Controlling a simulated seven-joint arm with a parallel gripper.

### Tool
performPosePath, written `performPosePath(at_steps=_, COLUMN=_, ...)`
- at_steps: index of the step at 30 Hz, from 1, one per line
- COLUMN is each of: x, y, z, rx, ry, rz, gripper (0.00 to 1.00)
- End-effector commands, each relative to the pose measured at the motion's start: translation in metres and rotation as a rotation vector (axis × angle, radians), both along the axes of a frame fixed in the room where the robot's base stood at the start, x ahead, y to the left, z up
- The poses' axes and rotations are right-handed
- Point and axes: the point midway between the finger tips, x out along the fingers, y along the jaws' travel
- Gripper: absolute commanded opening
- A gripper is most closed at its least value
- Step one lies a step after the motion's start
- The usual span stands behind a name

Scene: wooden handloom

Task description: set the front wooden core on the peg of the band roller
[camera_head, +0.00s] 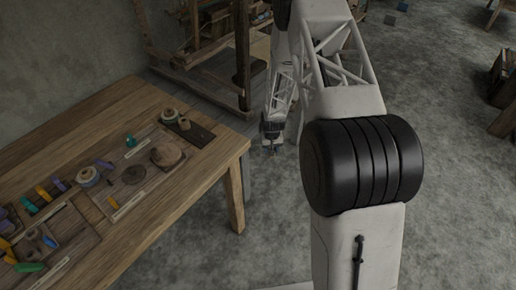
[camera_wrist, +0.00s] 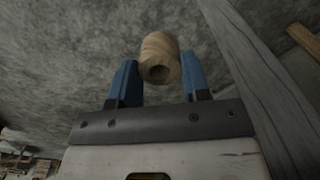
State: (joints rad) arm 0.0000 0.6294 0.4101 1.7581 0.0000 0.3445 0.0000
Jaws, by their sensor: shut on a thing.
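My gripper (camera_wrist: 159,75) has two blue fingers, shut on a pale wooden core (camera_wrist: 160,47) with a dark hole in its end facing the wrist camera. The core is off the ground, with grey floor behind it. In the head view my gripper (camera_head: 272,143) hangs beyond the table's right end, below the loom; it is small there, and I cannot make out the core. The wooden handloom (camera_head: 243,60) stands at the back. I cannot pick out the band roller or its peg in either view.
A grey wooden beam (camera_wrist: 255,75) runs close to my gripper's right in the wrist view. Open floor lies right of the table.

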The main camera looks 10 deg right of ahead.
Motion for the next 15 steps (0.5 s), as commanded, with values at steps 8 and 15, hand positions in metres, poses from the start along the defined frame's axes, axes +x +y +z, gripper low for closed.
performPosePath(at_steps=8, x=-0.001, y=0.012, z=0.032, rx=0.000, ry=-0.004, rz=0.039, gripper=0.28)
performPosePath(at_steps=15, x=-0.006, y=0.031, z=0.082, rx=0.000, ry=-0.004, rz=0.103, gripper=0.28)
